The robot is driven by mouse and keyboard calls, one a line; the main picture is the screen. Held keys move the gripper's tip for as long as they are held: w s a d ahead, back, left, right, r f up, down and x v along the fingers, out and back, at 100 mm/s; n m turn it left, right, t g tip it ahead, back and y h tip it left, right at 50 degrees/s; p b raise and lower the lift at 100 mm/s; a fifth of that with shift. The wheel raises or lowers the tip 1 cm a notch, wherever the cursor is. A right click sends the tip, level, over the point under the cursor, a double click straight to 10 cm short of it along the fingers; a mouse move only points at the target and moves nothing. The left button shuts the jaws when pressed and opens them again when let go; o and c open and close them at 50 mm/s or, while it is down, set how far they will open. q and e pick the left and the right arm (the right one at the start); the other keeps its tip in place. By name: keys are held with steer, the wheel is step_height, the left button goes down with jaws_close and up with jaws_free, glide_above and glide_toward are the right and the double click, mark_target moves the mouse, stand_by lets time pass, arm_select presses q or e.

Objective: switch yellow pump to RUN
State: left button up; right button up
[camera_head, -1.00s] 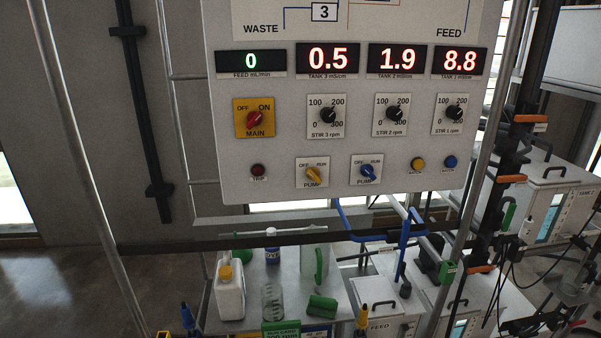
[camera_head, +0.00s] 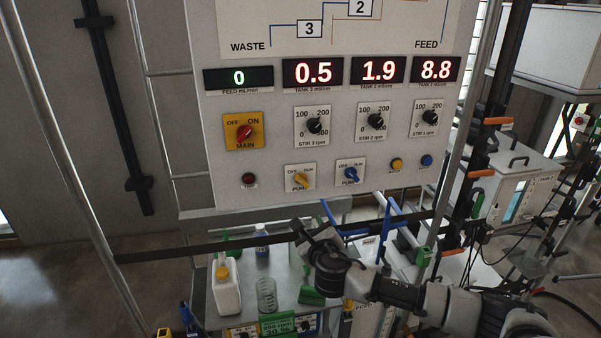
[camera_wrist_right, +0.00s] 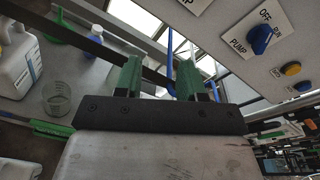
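The yellow pump switch (camera_head: 300,179) is a yellow knob on a white plate marked OFF on the left and RUN on the right, low on the grey panel (camera_head: 222,195). Its exact pointing is too small to tell. The blue pump switch (camera_head: 351,173) is just right of it and also shows in the right wrist view (camera_wrist_right: 261,40). My right gripper (camera_head: 306,230) is below the panel's lower edge, beneath the yellow switch and apart from it. In the wrist view its green fingers (camera_wrist_right: 158,72) are spread with nothing between them. My left gripper is not in view.
The red MAIN knob (camera_head: 245,132), red trip lamp (camera_head: 249,179) and yellow button (camera_head: 397,164) are nearby on the panel. Below, a shelf holds a white jug (camera_head: 226,288) and glass beaker (camera_head: 266,295). A dark rail (camera_head: 170,252) crosses in front. The feed display (camera_head: 238,78) reads 0.

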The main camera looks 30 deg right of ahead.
mark_target(303, 185)
step_height(303, 185, up, 7)
steer(key=n+t, duration=0.2)
steer(key=n, duration=0.1)
steer(key=shift+p+x, duration=0.35)
steer(key=shift+x, duration=4.2)
steer(key=shift+a, duration=0.1)
steer(key=c, duration=0.7)
jaws_close()
steer(key=shift+f, duration=0.15)
